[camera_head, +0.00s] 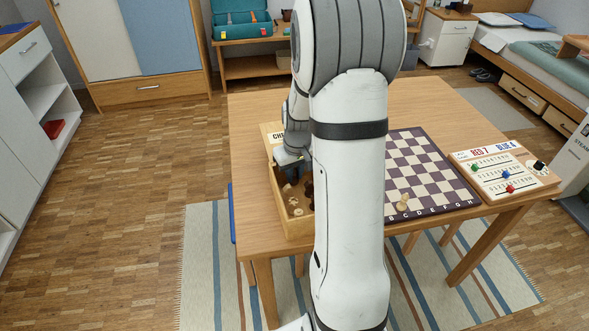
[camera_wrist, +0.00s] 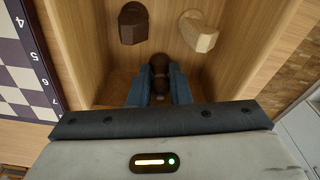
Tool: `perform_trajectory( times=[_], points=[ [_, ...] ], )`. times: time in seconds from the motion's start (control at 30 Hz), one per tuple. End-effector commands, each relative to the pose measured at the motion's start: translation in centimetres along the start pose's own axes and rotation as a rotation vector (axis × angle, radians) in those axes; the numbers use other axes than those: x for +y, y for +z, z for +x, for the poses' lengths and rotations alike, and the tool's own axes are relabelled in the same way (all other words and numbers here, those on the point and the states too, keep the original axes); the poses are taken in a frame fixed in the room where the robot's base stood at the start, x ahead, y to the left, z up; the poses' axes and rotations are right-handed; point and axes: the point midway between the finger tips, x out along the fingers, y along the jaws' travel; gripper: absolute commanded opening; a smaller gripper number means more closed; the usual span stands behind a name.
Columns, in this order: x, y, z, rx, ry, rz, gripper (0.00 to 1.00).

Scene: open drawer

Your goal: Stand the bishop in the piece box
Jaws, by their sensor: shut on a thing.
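The piece box (camera_head: 279,206) is an open wooden tray at the left of the table, partly hidden behind my arm. My gripper (camera_head: 291,175) is over or within the box, pointing down. In the wrist view my gripper (camera_wrist: 159,88) has its blue fingers shut on a dark brown piece with a rounded top, the bishop (camera_wrist: 159,72). The box's wooden walls surround it in this view. The bishop's base is hidden, so I cannot tell whether it touches the box floor.
In the wrist view a dark knight (camera_wrist: 133,24) and a light knight (camera_wrist: 198,31) stand in the box near the bishop. A scoreboard (camera_head: 505,174) lies farther right.

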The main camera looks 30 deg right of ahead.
Motion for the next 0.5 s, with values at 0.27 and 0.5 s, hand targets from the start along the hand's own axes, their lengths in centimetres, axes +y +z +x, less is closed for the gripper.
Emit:
perform_trajectory(
  times=[0.27,0.5],
  points=[
    [0.12,0.09,0.63,0.003,0.001,0.003,0.00],
    [0.16,0.15,0.98,0.003,0.001,0.004,0.19]
  ],
)
